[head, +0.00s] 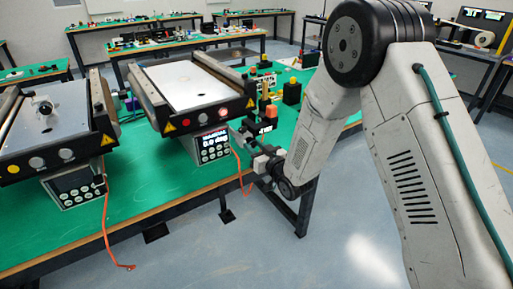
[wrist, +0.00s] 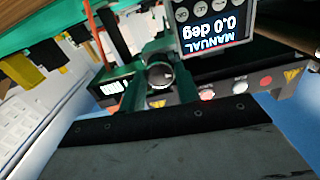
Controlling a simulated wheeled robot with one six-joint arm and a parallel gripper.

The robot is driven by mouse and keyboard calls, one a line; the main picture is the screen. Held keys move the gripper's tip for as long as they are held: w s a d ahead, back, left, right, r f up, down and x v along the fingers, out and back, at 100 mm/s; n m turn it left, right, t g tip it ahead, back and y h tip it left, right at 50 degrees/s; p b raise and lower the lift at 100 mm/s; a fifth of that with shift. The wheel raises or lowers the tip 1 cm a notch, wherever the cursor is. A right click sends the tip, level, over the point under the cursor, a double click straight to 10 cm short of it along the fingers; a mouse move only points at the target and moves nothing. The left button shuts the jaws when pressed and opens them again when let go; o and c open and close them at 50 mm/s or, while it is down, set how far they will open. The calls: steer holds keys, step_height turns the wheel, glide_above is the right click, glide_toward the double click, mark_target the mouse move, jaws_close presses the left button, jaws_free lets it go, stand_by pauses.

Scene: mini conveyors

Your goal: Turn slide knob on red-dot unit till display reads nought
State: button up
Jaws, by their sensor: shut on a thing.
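The red-dot unit (head: 163,120) is the right one of two mini conveyors on the green table, with a red round light (head: 222,111) on its front. Its control box display (head: 213,138) also shows in the wrist view (wrist: 214,32), upside down, and reads MANUAL 0.0 deg. The slide knob (wrist: 160,76) is a dark round cap with a silvery rim, at the unit's side. My gripper (head: 246,132) is at the right side of that unit, shut on the knob.
The other conveyor (head: 54,122) stands to the left, with its own control box (head: 76,186). Orange cables (head: 104,225) hang over the table's front edge. Small blocks, an orange one (head: 271,111) among them, stand right of the red-dot unit.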

steer(key=shift+m, duration=0.7)
steer(key=o, duration=1)
steer(key=shift+d, duration=0.1)
steer(key=v, duration=0.7)
steer(key=shift+s+d, duration=0.2)
steer(key=shift+s, duration=0.1)
steer(key=shift+f, duration=0.1)
